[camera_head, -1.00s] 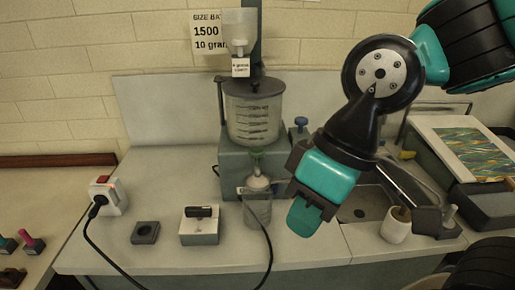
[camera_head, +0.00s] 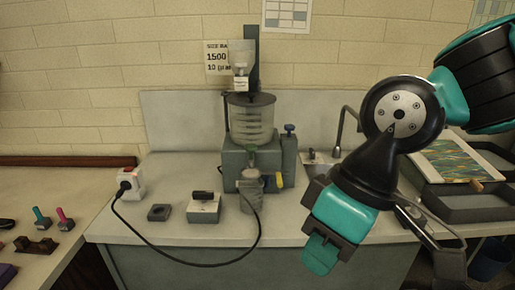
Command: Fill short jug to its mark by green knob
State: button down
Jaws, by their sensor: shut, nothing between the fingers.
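A dispenser with a clear graduated tank (camera_head: 252,122) stands on a grey base at the back of the counter. A small green knob (camera_head: 250,150) is at its front, below the tank. Right under it stands a greyish, see-through vessel (camera_head: 250,192), which may be the short jug. Its mark and fill level are too small to make out. My gripper (camera_head: 320,256) is shut and empty, hanging at the lower right, pointing down, in front of the counter edge and apart from the vessel.
A blue knob (camera_head: 289,128) and a yellow handle (camera_head: 279,180) are on the dispenser's right. A small switch box (camera_head: 205,208), a dark block (camera_head: 159,213) and a white socket box (camera_head: 130,184) stand left. A black cable loops across the counter. A framed marbled sheet (camera_head: 452,163) lies right.

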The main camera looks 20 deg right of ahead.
aim_at(250, 147)
jog(key=z, duration=0.15)
jog(key=i, duration=1.05)
jog(key=u, duration=0.25)
